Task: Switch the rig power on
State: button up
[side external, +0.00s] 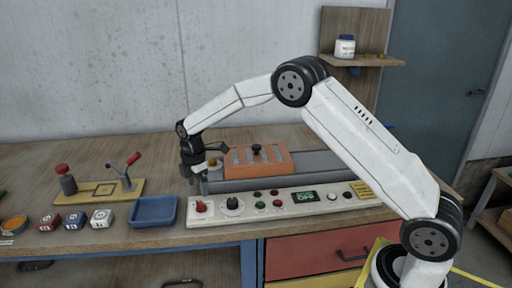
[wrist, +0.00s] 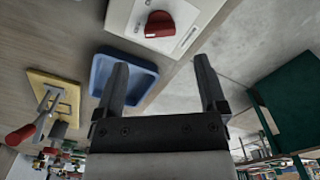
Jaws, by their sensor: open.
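The cream control panel (side external: 278,207) lies along the front of the bench. A red rotary knob (side external: 201,206) sits on a white plate at its left end. The same red knob shows at the top of the wrist view (wrist: 160,24). My gripper (side external: 194,178) is above and behind the knob, pointing down. In the wrist view my gripper (wrist: 160,64) has its two fingers wide apart with nothing between them. The knob lies beyond the fingertips, apart from them.
A blue tray (side external: 154,211) is left of the panel. Beyond it are several dice-like blocks (side external: 74,220) and a yellow board (side external: 99,191) with a red-handled lever. An orange block (side external: 258,162) on a grey rail stands behind the panel, close to my gripper.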

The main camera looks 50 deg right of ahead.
aim_at(200, 202)
jog(key=shift+f, duration=3.2)
grip_shut()
jog(key=shift+m, duration=0.4)
jog(key=m, duration=0.6)
jog(key=shift+w, duration=0.1)
jog(key=m, duration=0.3)
jog(key=shift+m, duration=0.3)
jog(key=m, duration=0.3)
jog(key=shift+d, duration=0.1)
jog(key=shift+m, duration=0.4)
